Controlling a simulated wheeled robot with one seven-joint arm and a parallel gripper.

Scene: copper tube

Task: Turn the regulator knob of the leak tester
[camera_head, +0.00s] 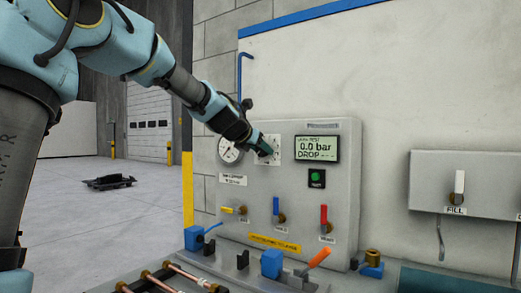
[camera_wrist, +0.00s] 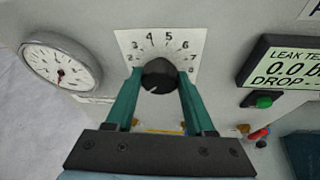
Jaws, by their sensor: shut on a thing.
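The black regulator knob (camera_wrist: 159,76) sits on a white dial plate with numbers in the wrist view; the plate (camera_head: 268,141) also shows in the head view. My gripper (camera_wrist: 160,84) has its two teal fingers on either side of the knob and is shut on it. In the head view my gripper (camera_head: 262,150) reaches the panel and hides the knob. The leak tester (camera_head: 338,180) is a grey panel. Its green display (camera_head: 317,149) reads 0.0 bar and DROP. A round pressure gauge (camera_wrist: 61,62) is left of the knob.
A green button (camera_head: 316,178) is below the display. Yellow, blue and red valve handles (camera_head: 324,216) line the panel's lower part. An orange-handled tool (camera_head: 318,258), blue clamps and copper tubes (camera_head: 183,275) are on the bench in front. A FILL box (camera_head: 466,182) is at right.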

